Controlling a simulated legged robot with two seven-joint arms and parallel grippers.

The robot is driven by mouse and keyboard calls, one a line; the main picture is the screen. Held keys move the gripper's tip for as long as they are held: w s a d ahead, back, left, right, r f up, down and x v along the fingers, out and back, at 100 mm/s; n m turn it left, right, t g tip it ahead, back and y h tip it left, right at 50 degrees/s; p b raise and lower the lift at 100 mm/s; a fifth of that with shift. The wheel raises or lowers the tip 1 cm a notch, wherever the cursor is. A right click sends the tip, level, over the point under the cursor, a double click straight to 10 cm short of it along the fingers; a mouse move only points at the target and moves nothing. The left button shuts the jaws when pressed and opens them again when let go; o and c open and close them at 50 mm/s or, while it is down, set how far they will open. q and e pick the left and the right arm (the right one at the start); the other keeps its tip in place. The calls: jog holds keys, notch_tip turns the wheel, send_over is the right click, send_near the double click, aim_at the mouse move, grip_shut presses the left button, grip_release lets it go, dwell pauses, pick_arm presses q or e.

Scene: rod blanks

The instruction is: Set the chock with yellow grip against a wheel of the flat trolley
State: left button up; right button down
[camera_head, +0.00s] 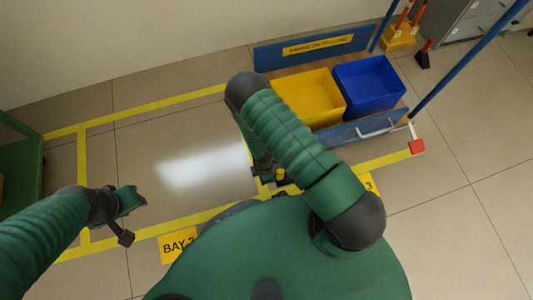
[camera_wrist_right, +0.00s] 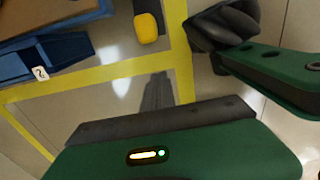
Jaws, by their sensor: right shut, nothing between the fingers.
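The chock with yellow grip (camera_wrist_right: 146,28) is on the floor at the top of the right wrist view, its dark body partly cut off; in the head view it is mostly hidden by my right arm. The flat trolley (camera_head: 365,131) has blue end boards and stands at upper right in the head view; its blue edge (camera_wrist_right: 60,57) shows at left in the wrist view. Its wheels are not clearly visible. My right gripper (camera_head: 266,176) is shut and empty, low near the chock. My left gripper (camera_head: 130,218) is open and empty, above the floor at left.
A yellow bin (camera_head: 309,97) and a blue bin (camera_head: 368,84) sit on the trolley. Yellow tape (camera_head: 150,106) marks the bay, with a "BAY 2" sign (camera_head: 178,246). A red-topped chock (camera_head: 424,53) and a yellow holder (camera_head: 399,36) stand behind.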

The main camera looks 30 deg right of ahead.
notch_tip(320, 180, down, 7)
jog(key=b, duration=0.3)
jog(key=shift+b, duration=0.4)
jog(key=d+b, duration=0.2)
jog(key=d, duration=0.1)
jog(key=shift+s+d+f, duration=0.1)
jog(key=shift+s+f, duration=0.1)
jog(key=shift+s, duration=0.15)
jog(key=shift+s+d+r, duration=0.1)
jog(key=shift+d+r, duration=0.05)
jog(key=shift+d, duration=0.25)
jog(key=shift+s+d+r+p, duration=0.15)
jog(key=shift+d+r+p, duration=0.1)
jog(key=shift+d+p, duration=0.4)
jog(key=shift+s+d+f, duration=0.1)
jog(key=shift+d, duration=0.2)
jog(key=shift+f, duration=0.1)
jog(key=shift+a, duration=0.1)
